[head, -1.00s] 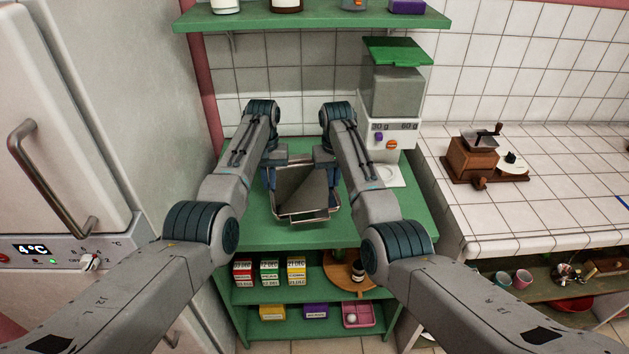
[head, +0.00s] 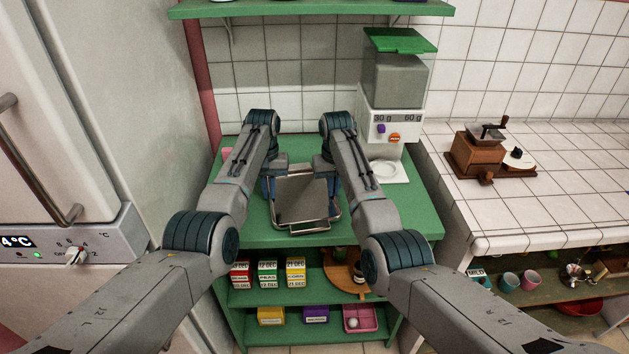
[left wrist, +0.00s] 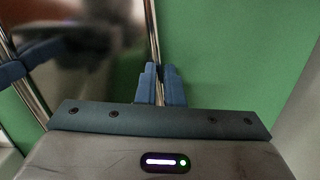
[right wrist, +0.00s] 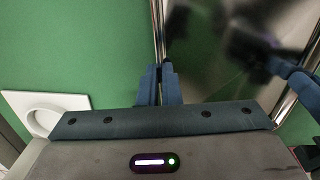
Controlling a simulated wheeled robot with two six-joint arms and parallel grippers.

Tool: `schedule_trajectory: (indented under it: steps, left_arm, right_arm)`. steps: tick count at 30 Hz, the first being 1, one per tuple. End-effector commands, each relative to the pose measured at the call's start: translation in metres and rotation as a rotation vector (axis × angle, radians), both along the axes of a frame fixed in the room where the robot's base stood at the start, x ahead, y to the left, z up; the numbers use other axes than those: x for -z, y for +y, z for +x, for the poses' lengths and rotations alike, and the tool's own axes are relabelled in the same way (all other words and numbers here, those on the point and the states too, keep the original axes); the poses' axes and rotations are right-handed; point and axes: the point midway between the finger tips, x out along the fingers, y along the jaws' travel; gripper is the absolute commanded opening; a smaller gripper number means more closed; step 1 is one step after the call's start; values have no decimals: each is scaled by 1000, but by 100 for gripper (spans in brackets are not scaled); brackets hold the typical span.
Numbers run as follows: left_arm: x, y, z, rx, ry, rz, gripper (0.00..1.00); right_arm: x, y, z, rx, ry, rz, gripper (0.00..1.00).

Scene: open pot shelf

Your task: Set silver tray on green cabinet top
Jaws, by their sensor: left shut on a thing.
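The silver tray (head: 302,198) is a shiny rectangular tray with a wire-like rim, roughly level over the green cabinet top (head: 420,206). My left gripper (head: 268,186) is shut on the tray's left rim; its fingers (left wrist: 160,86) pinch the metal rod in the left wrist view. My right gripper (head: 338,184) is shut on the right rim, with its fingers (right wrist: 158,86) around the rod in the right wrist view. Green surface shows just outside the tray in both wrist views. I cannot tell whether the tray touches the top.
A dispenser (head: 394,100) with a green lid stands at the back right of the top, a white dish (head: 388,172) at its foot. A green shelf (head: 320,9) hangs above. A fridge (head: 60,130) stands left; a tiled counter (head: 560,200) with a coffee grinder (head: 478,155) stands right.

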Motion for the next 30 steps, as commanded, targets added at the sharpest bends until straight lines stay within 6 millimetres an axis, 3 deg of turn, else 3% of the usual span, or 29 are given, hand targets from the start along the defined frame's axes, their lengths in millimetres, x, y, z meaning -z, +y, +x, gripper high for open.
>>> schedule_trajectory:
  steps: [2, 3, 6, 17, 30]
  left_arm:
    - [9, 1, 0, 1, 2, 1, 0]
    - [4, 1, 0, 1, 2, 1, 15]
    - [4, 1, 0, 1, 2, 1, 29]
    - [-4, 0, 1, 0, -1, 0, 29]
    - [-88, 0, 11, 0, -1, 1, 29]
  right_arm:
    - [7, -1, 1, 1, -3, -2, 0]
    - [3, -1, 1, 1, -3, -2, 12]
    - [3, -1, 1, 1, -2, -2, 26]
    - [3, 0, 0, 0, 0, 0, 26]
    - [4, 0, 0, 0, 0, 0, 26]
